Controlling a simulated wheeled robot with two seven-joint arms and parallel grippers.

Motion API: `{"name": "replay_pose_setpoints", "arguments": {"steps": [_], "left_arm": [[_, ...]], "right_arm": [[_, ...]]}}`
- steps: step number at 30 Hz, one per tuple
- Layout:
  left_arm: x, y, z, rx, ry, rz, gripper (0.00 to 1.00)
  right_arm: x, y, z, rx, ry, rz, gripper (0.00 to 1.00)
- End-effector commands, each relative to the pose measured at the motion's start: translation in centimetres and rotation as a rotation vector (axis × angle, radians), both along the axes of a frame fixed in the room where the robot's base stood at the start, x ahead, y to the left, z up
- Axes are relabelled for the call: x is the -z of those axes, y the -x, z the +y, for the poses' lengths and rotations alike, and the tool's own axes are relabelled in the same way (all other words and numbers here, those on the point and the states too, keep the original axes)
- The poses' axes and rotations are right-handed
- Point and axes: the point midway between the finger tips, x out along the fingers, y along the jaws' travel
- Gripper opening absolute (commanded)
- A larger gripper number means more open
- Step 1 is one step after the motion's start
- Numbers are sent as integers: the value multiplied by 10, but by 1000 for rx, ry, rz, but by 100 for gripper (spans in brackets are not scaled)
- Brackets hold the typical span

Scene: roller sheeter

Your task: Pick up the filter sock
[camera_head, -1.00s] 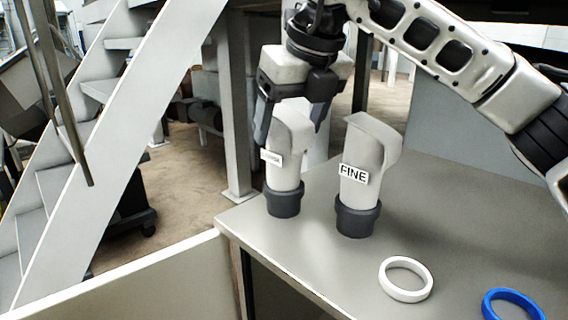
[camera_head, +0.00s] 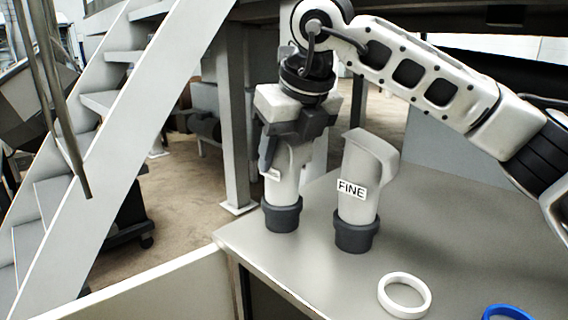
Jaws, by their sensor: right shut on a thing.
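Two grey-white filter socks with dark collars stand upright on the grey table. The left filter sock (camera_head: 284,190) is near the table's left corner, its label mostly hidden by my gripper. The right filter sock (camera_head: 360,172) carries a label reading "FINE". My right gripper (camera_head: 284,160) comes down from above and is shut on the upper part of the left sock. The sock's collar appears to be at the table top; I cannot tell whether it touches. My left gripper is not in view.
A white ring (camera_head: 404,295) and a blue ring (camera_head: 506,313) lie on the table (camera_head: 330,262) at the front right. A pale panel (camera_head: 150,290) runs along the table's left side. Stairs (camera_head: 120,140) rise at the left.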

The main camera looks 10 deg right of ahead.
Motion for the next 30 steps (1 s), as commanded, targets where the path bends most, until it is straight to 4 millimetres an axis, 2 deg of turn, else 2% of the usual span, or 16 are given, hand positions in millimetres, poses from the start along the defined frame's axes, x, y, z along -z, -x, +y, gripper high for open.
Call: {"name": "replay_pose_setpoints", "arguments": {"steps": [5, 9, 11, 19, 24, 30], "left_arm": [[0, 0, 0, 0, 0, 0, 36], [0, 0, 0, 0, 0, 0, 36], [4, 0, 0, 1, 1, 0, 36], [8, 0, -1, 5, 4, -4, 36], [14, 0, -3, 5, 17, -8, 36], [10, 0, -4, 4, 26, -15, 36]], "right_arm": [[-13, -1, 1, 0, -3, -4, 4], [-35, 0, 1, 1, -3, -5, 4], [-42, 9, -1, -1, -2, -7, 4], [-94, 54, -8, -1, -1, -8, 4], [-107, 91, -13, -1, 0, -6, 4], [-122, 121, -18, 1, 0, -5, 4]]}}
